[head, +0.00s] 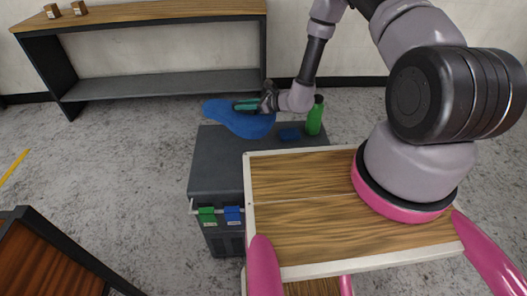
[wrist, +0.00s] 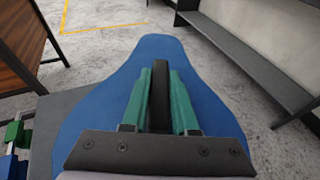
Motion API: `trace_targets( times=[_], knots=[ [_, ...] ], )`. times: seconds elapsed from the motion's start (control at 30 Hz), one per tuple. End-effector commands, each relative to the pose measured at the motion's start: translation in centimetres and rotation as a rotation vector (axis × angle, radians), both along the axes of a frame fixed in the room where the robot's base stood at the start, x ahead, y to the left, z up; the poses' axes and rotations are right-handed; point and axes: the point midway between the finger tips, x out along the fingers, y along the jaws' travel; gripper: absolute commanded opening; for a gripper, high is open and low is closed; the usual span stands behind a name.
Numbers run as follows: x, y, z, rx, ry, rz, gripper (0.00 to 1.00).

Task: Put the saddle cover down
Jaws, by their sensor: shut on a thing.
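The saddle cover (head: 244,122) is blue, wide at one end and narrower at the other. In the head view it is over the far left part of the dark grey cabinet top, and its narrow end reaches past the left edge. My gripper (head: 248,105) is shut on the saddle cover. In the wrist view the green fingers of my gripper (wrist: 160,100) lie along the middle of the saddle cover (wrist: 105,95), with a dark strip between them. I cannot tell whether the cover touches the cabinet top.
The cabinet top (head: 225,165) has free room in front of the cover. Green (head: 207,215) and blue (head: 232,214) tags hang on the front rail. A shelf bench (head: 160,85) is behind.

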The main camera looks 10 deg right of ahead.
Motion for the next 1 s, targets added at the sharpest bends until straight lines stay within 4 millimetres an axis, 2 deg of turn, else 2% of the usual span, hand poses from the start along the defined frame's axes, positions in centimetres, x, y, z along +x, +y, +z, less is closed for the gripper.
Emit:
trace_targets(
  times=[0.1,0.2,0.4,0.67,0.87,1.0],
  knots=[
    [-0.7,1.9,-1.5,0.004,-0.003,0.037,0.0],
    [-1.0,2.4,-3.0,0.004,-0.002,0.047,0.0],
    [-1.1,2.4,-6.6,0.005,-0.001,0.049,0.0],
    [-1.0,2.4,-8.8,0.004,-0.002,0.047,0.0],
    [-1.0,2.4,-11.6,0.004,-0.002,0.047,0.0],
    [-1.0,2.4,-11.9,0.004,-0.003,0.048,0.0]
  ],
)
